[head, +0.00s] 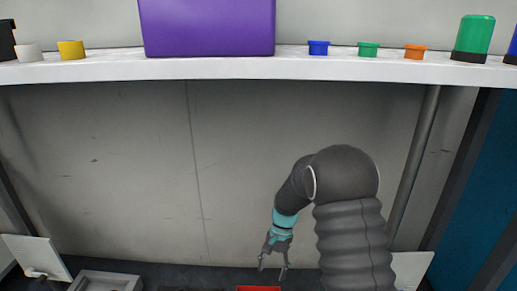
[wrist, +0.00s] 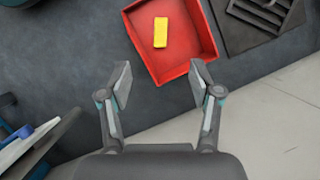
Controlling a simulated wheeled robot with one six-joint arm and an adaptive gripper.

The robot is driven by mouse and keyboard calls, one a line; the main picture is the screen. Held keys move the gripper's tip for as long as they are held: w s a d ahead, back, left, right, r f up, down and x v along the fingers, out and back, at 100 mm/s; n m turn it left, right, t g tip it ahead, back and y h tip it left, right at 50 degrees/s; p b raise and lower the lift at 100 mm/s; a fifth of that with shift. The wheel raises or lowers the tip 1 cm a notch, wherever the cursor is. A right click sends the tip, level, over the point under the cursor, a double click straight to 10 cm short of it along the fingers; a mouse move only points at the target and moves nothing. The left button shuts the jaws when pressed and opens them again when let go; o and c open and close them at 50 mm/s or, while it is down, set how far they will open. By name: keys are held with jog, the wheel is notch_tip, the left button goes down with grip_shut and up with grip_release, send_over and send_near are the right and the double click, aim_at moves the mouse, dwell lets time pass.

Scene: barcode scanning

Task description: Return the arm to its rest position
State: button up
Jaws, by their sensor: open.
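My gripper (head: 273,262) hangs below my bent dark arm in the head view, in front of the grey wall panel. In the head view only an edge of the red tray (head: 259,288) shows, below the gripper at the bottom of the picture.
A white shelf (head: 230,69) crosses above my arm. It bears a purple box (head: 207,27), several small coloured buttons and a green lamp (head: 474,35). A dark slotted tray (wrist: 262,20) stands beside the red tray. A metal post (head: 417,160) is right of my arm.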

jog(key=s+d+r+n+t+p, duration=0.1)
jog(key=s+d+r+t+p, duration=0.2)
jog(key=s+r, duration=0.5)
jog(key=s+d+r+n+t+h+p, duration=0.1)
jog(key=s+d+r+n+t+p, duration=0.1)
jog(key=s+r, duration=0.7)
jog(key=s+d+r+n+t+h+p, duration=0.1)
jog(key=s+d+r+t+p, duration=0.3)
jog(key=r, duration=1.5)
jog(key=s+d+n, duration=0.1)
jog(key=s+d, duration=0.1)
jog(key=s, duration=0.2)
jog(key=shift+s+d, duration=0.2)
jog(key=shift+s, duration=0.05)
